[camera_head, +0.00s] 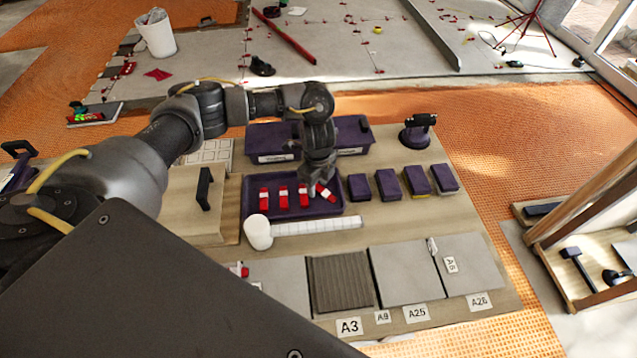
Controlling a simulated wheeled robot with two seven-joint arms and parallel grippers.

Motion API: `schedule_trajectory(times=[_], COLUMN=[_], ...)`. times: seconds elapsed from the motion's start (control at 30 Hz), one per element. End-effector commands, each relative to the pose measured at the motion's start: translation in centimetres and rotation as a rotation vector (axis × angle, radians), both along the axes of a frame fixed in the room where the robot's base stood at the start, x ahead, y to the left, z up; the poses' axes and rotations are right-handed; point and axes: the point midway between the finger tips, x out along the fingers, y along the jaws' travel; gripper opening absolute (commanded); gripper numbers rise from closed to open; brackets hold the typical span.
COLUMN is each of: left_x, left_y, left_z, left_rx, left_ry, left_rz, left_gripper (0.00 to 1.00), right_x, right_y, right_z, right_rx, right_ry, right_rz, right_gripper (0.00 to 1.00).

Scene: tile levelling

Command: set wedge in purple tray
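The purple tray (250,208) lies on the wooden work board, left of its middle. Several red wedges with white marks are in it: one at the left (264,199), one beside it (284,197), one further right (303,196). A tilted red wedge (326,192) is at the tray's right end. My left gripper (315,186) points down over the tray's right part, close beside the tilted wedge. Its fingertips are small and dark, so I cannot tell whether they grip that wedge. My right gripper is out of view.
A long purple bin (345,134) stands behind the tray. Several dark purple blocks (388,185) and a suction lifter (417,133) are to the right. Labelled tiles (405,272) line the board's front.

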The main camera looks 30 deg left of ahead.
Motion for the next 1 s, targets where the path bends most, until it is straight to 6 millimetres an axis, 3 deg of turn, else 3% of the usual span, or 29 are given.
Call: schedule_trajectory(times=[0.27, 0.7, 1.0], left_x=[0.1, 0.1, 0.0], left_y=[0.0, 0.0, 0.0], left_z=[0.8, 9.3, 12.2], left_rx=[0.0, 0.0, 0.001], left_ry=[-0.002, -0.004, -0.001], left_rz=[-0.001, -0.002, 0.0], left_gripper=[0.4, 0.4, 0.4], right_x=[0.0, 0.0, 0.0], right_y=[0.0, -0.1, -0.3], right_z=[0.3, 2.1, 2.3], right_rx=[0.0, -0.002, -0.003], right_ry=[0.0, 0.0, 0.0], right_rz=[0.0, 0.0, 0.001], right_gripper=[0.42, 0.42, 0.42])
